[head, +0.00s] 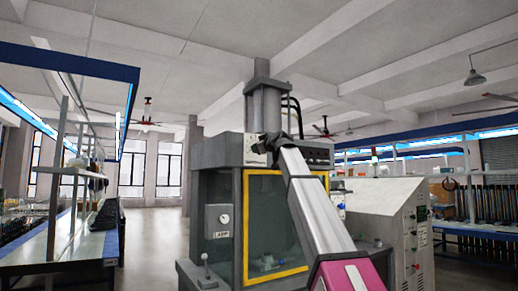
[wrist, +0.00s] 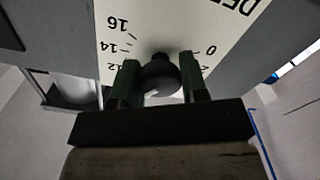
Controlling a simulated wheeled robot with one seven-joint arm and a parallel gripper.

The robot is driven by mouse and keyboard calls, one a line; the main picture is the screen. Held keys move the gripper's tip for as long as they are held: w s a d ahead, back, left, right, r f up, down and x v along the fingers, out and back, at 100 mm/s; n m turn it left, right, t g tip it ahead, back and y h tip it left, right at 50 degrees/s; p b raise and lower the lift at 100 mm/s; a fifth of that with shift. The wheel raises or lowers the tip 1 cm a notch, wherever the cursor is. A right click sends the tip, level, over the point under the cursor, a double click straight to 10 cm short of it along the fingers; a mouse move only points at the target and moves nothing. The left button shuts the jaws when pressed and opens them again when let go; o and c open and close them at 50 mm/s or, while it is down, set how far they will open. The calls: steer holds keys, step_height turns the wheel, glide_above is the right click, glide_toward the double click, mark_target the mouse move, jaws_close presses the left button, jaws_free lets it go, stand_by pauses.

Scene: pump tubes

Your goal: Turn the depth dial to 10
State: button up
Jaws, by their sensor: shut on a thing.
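The depth dial's dark round knob (wrist: 159,76) sits in the middle of the wrist view, in front of a white scale plate (wrist: 185,25). The plate's lettering is upside down in this view; 16, 14 and 12 show on the left, 0 and part of a 2 on the right. The rest of the scale is hidden, and I cannot read the dial's setting. My gripper (wrist: 161,70) has its two green fingers on either side of the knob, shut on it. In the head view my arm reaches up to the machine's upper front, where the dial is too small to make out.
The grey machine (head: 205,180) has a yellow-framed window (head: 235,215), a small gauge box (head: 219,221) at its left and a lever (head: 205,270) below. A control cabinet (head: 405,225) stands at the right. A workbench (head: 75,245) runs along the left, with open floor between.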

stand_by(0.4)
steer(key=o, duration=0.9)
steer(key=shift+o, duration=0.2)
steer(key=v, duration=1.1)
steer(key=shift+w, duration=0.1)
